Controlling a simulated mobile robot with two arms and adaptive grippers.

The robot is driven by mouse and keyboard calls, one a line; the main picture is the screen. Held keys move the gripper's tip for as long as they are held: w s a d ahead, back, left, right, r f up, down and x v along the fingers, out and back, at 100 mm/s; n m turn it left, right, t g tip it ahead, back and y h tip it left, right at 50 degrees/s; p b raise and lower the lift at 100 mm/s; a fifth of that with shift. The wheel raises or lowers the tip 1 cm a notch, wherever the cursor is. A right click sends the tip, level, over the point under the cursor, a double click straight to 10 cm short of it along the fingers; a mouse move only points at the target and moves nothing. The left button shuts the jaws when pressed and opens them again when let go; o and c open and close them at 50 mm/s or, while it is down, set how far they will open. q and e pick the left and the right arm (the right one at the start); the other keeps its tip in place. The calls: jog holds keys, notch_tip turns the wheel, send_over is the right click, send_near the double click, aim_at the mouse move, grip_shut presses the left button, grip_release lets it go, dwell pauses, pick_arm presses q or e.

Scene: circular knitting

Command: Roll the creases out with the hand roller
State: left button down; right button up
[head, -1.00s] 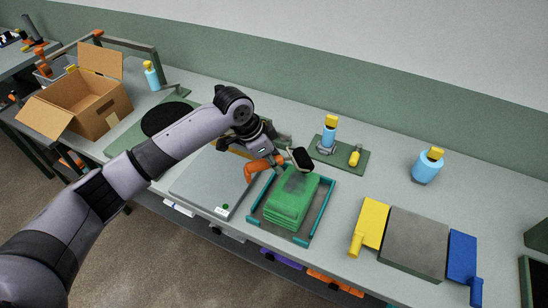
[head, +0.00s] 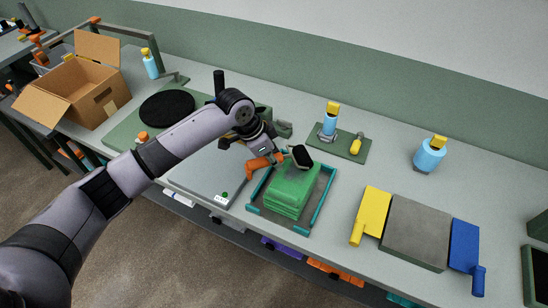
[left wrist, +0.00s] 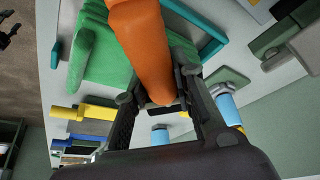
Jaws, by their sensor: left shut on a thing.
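The hand roller has an orange handle (head: 262,165) and a dark roller head (head: 301,156). My left gripper (head: 268,148) is shut on the orange handle, which also fills the upper middle of the left wrist view (left wrist: 150,55). The dark head is at the far end of a green folded stack of cloth (head: 291,190); I cannot tell whether it touches the cloth. The stack lies in a tray with teal edges (head: 325,199), and its green also shows in the left wrist view (left wrist: 105,55). My right gripper is not in view.
Left of the tray is a grey flat plate (head: 207,177), then a black disc (head: 167,108) and an open cardboard box (head: 85,90). A spray bottle (head: 331,118) stands behind the tray. Yellow (head: 372,212) and blue (head: 465,246) paddles flank a grey slab (head: 416,230) at right.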

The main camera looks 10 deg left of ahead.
pick_arm(q)
jog(key=shift+f, duration=0.5)
jog(key=c, duration=1.6)
grip_release()
jog(key=shift+c, duration=0.2)
jog(key=shift+r+p, duration=0.35)
jog(key=shift+p, duration=0.2)
jog(key=shift+c, duration=0.2)
jog(key=shift+s, duration=0.1)
grip_shut()
jog(key=shift+s+f, duration=0.1)
jog(key=shift+s, duration=0.05)
